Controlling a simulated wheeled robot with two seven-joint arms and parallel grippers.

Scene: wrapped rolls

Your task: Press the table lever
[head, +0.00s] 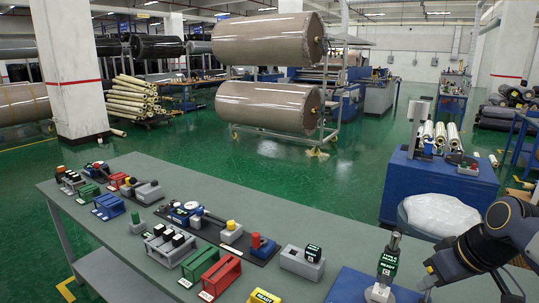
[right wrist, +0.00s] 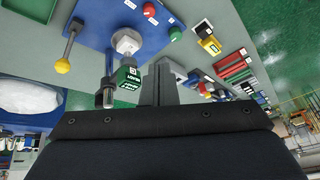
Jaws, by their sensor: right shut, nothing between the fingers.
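A blue plate (head: 350,287) lies at the table's near right edge; it also shows in the right wrist view (right wrist: 95,38). On it stands a metal post fixture (head: 379,291) with a green label block (head: 388,264) and a grey upper end. The fixture's round silver base (right wrist: 128,41) shows in the right wrist view. A thin rod with a yellow ball knob (right wrist: 62,66) also rises from the plate there. I cannot tell which is the table lever. My right gripper (right wrist: 165,84) is shut and empty, beside the green block. My left gripper is out of view.
Red (right wrist: 149,8) and green (right wrist: 174,33) buttons sit on the plate. Several small fixtures, including a grey block (head: 302,264) and red stand (head: 221,275), line the grey table (head: 300,224). A blue cabinet (head: 440,178) and white-lined bin (head: 438,214) stand beyond.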

